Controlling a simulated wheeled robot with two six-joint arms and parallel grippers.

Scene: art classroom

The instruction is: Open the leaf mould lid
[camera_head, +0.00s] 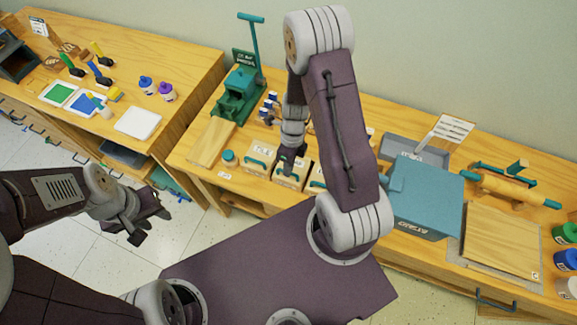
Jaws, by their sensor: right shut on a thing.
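Several small wooden mould boxes with teal handles stand in a row near the front edge of the right-hand table: a left box (259,158), a middle box (291,177) and a right box (314,184). Their small labels are too small to read, so I cannot tell which is the leaf mould. My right gripper (289,165) points down at the middle box and is shut on its handle, which the fingers largely hide. The middle box's lid appears to be down on it. My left gripper (152,224) is open and empty, over the floor left of that table.
A teal press (239,95), a small teal jar (229,158) and a wooden board (211,142) stand left of the boxes. A big teal box (425,195) is at the right, beyond my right arm. The left table (185,75) holds paints and trays.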

